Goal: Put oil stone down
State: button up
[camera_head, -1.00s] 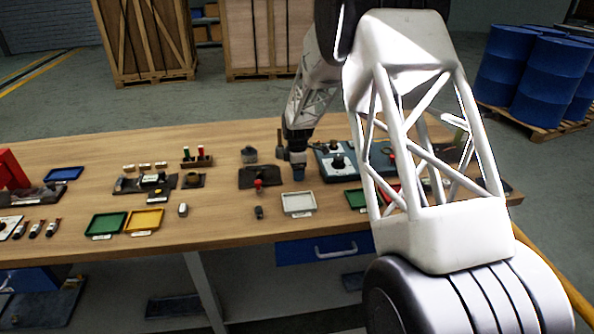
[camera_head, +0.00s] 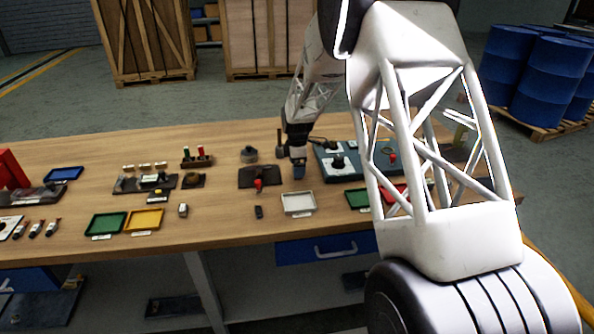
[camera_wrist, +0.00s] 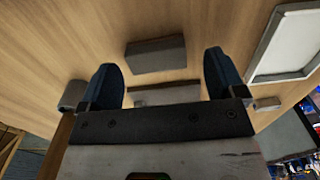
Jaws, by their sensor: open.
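My gripper (camera_head: 298,172) is low over the wooden bench, just behind the white tray. In the wrist view its two blue fingers (camera_wrist: 163,78) stand wide apart and hold nothing. A grey oblong block (camera_wrist: 155,55), which looks like the oil stone, lies on the bench just past the fingertips, apart from both fingers. A second flat grey piece (camera_wrist: 165,95) shows between the fingers, partly hidden by my gripper's body. I cannot tell what it is. In the head view I cannot make out the block.
The white tray (camera_head: 298,213) lies in front of my gripper. A dark mat (camera_head: 246,180) with a red-topped tool is to the left, and a blue-grey base plate (camera_head: 325,168) to the right. Green (camera_head: 107,235) and yellow (camera_head: 146,229) trays sit further left.

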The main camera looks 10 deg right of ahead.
jog(key=shift+w+d+r, duration=0.15)
jog(key=shift+r, duration=1.3)
jog(key=shift+w+d+r, duration=0.1)
jog(key=shift+r, duration=1.35)
jog(key=shift+s+r, duration=0.2)
jog(key=shift+r, duration=0.05)
jog(key=s+d+r+m, duration=0.1)
jog(key=s+r+m, duration=0.2)
jog(key=s+r, duration=0.45)
jog(key=s+r+m+t, duration=0.1)
jog(key=s+r+m, duration=0.25)
jog(key=s, duration=0.65)
jog(key=s+d+r+m, duration=0.1)
jog(key=s+r+m, duration=0.2)
jog(key=s+r, duration=0.45)
jog(key=s+f+m+t, duration=0.1)
jog(key=s+m, duration=0.7)
jog(key=s, duration=2.1)
jog(key=shift+s+d+f+m+t, duration=0.2)
jog(key=shift+s+f+m+t, duration=0.1)
jog(key=shift+s+f+m, duration=0.1)
jog(key=shift+o, duration=0.4)
